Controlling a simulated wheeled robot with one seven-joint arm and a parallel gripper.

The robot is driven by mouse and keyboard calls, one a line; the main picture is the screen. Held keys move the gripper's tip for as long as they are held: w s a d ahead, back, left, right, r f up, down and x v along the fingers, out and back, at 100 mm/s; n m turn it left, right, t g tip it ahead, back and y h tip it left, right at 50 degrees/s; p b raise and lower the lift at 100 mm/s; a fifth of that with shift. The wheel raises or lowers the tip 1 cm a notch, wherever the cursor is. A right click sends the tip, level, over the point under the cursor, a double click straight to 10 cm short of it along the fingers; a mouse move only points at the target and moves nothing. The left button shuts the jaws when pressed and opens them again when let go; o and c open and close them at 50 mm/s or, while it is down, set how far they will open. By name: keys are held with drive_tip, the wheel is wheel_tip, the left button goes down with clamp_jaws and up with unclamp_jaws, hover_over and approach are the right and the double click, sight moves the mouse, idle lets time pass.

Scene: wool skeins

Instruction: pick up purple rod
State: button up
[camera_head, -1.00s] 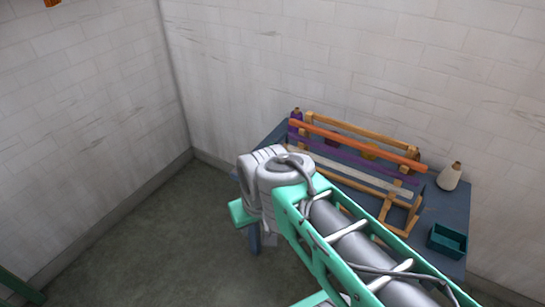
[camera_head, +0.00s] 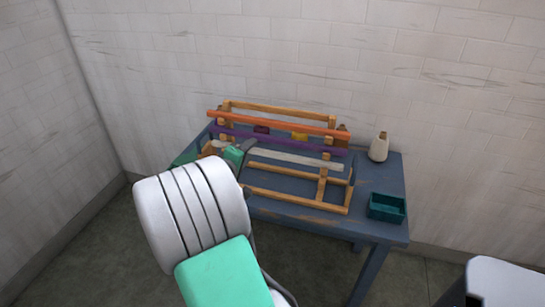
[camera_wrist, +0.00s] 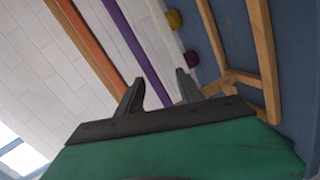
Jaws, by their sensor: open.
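The purple rod (camera_head: 290,143) lies lengthwise across the wooden rack (camera_head: 335,207), between an orange rod (camera_head: 275,122) and a white rod (camera_head: 300,158). In the wrist view the purple rod (camera_wrist: 130,40) runs down from the top edge towards the space between my fingertips. My gripper (camera_head: 249,145) is close to the rod's left half, partly hidden behind my arm in the head view. In the wrist view my gripper (camera_wrist: 159,78) has its two dark fingers apart, with nothing clearly held. I cannot tell whether the rod lies between the fingers or beyond them.
The rack stands on a blue table (camera_head: 385,178) against a white brick wall. A cream bottle (camera_head: 379,148) and a teal open box (camera_head: 387,207) stand to its right. Dark red and yellow balls (camera_wrist: 173,19) show behind the rods.

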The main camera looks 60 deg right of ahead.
sight(272, 142)
drive_tip(key=s+d+n+h, duration=0.1)
drive_tip(key=s+d, duration=0.1)
drive_tip(key=s+d+g+h, duration=0.1)
drive_tip(key=s+d, duration=0.1)
drive_tip(key=shift+s+n, duration=0.15)
drive_tip(key=shift+n, duration=0.25)
drive_tip(key=d, duration=0.7)
drive_tip(key=shift+s+d+r+h, duration=0.15)
drive_tip(key=shift+d+r+h, duration=0.05)
drive_tip(key=shift+d+h, duration=0.1)
drive_tip(key=shift+c, duration=0.3)
drive_tip(key=shift+a, duration=0.1)
clamp_jaws()
